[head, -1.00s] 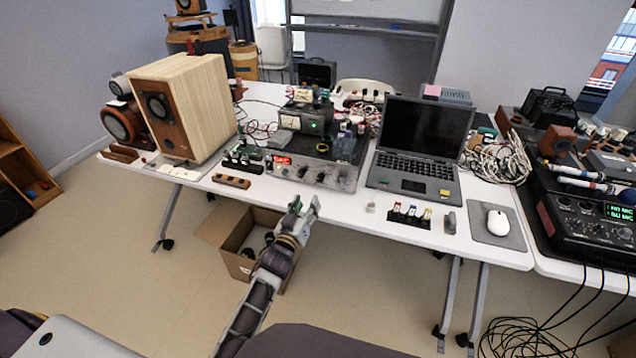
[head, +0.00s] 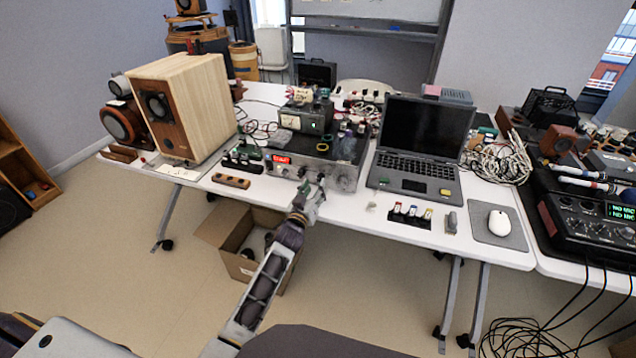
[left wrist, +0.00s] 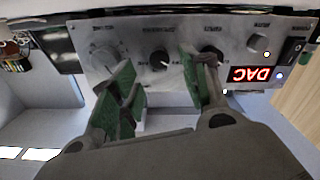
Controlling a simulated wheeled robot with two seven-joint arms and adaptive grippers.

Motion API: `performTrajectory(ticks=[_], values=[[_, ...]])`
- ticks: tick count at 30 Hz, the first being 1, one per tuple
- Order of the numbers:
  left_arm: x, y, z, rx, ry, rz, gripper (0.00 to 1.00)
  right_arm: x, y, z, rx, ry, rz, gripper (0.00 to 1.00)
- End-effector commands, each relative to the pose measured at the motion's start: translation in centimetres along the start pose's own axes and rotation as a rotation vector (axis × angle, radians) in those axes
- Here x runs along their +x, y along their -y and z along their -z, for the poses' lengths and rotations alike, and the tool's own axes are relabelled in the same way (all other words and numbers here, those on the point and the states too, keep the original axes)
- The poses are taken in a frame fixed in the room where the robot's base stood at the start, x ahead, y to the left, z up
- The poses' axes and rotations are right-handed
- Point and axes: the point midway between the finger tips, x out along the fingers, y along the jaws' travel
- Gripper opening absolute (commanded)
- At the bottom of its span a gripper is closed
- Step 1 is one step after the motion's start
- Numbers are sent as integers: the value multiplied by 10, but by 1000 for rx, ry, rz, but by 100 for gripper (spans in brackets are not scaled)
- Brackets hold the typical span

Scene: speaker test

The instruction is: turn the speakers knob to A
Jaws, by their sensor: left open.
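The silver amplifier (head: 345,181) stands on the white table, with a lit red display and a row of knobs on its front. In the left wrist view, its panel appears upside down. It carries a dark middle knob (left wrist: 160,61), a dark knob to the right (left wrist: 211,57) and a grey knob to the left (left wrist: 103,55). The labels are too blurred to tell which is the speakers knob. My left gripper (head: 312,188) is open in front of the panel. In the left wrist view, its green-padded fingers are on either side of the middle knob; contact is unclear. My right gripper is not in view.
A laptop (head: 415,150) stands right of the amplifier, and a large wooden speaker (head: 200,105) stands to the left. A wooden strip (head: 231,181) lies near the table's front edge. An open cardboard box (head: 235,235) is on the floor below.

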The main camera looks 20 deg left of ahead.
Motion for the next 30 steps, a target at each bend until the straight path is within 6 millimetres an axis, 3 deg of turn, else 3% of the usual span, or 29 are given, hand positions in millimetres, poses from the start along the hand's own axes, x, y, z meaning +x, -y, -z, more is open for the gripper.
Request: performTrajectory(ticks=[15,29,30], values=[[37,0,0,0,0,0,46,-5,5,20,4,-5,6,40],[42,0,0,0,0,0,46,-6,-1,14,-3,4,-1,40],[41,0,0,0,0,0,42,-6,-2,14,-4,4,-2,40]])
